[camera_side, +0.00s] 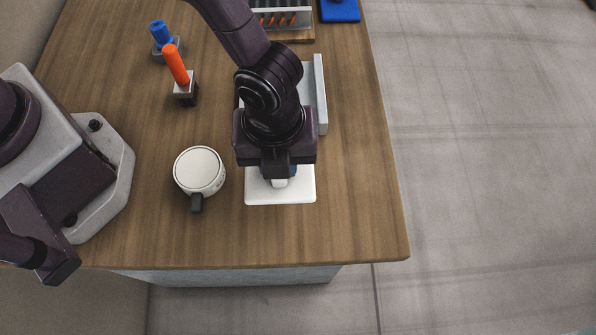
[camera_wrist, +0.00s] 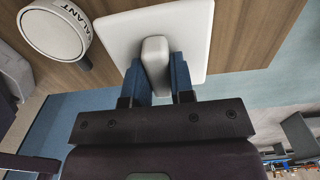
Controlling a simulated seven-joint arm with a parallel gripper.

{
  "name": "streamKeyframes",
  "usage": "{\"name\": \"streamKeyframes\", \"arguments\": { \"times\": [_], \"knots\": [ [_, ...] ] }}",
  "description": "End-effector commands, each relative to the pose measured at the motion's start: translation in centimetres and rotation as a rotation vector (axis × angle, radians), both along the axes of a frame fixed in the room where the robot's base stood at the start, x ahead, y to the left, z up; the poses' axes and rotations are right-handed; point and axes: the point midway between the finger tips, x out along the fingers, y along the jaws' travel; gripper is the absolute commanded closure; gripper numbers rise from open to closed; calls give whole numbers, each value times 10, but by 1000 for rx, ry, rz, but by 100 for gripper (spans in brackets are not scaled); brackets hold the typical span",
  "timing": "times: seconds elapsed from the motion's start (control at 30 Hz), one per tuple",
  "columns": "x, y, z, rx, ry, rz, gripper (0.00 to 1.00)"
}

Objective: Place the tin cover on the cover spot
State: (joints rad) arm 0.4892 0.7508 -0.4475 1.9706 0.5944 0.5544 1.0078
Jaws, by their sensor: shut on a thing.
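A white square plate with a raised rounded grip block, seemingly the tin cover (camera_side: 280,194), is under my gripper (camera_side: 279,178) in the side view. In the wrist view the blue fingers of my gripper (camera_wrist: 157,66) stand on either side of the white block of the tin cover (camera_wrist: 154,50) and are shut on it. The plate looks level; whether it touches the table cannot be told. A round white tin (camera_side: 199,172) with a dark handle stands to its left. The tin (camera_wrist: 54,32) shows lettering ending in "ALANT" in the wrist view. No separate marked cover spot can be made out.
An orange-handled tool (camera_side: 176,66) and a blue tool (camera_side: 160,36) stand in holders at the back left. A pale upright-edged fixture (camera_side: 320,95) is partly hidden behind my arm. A rack with orange tips (camera_side: 283,18) is farther back. The wooden table (camera_side: 360,215) is clear at front right.

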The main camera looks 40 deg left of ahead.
Motion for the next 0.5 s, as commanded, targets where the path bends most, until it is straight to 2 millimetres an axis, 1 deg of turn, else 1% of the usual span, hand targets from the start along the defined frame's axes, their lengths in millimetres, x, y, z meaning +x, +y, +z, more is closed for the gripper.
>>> {"name": "streamKeyframes", "arguments": {
  "times": [0.03,0.1,0.17,0.27,0.33,0.5],
  "knots": [
    [4,-6,-9,0,1,0,100],
    [9,-11,-17,0,0,0,100],
    [12,-14,-22,-1,-1,0,100],
    [15,-17,-26,-1,-1,1,100],
    [17,-20,-33,0,0,0,100],
    [17,-20,-57,1,1,-1,100]
  ]
}}
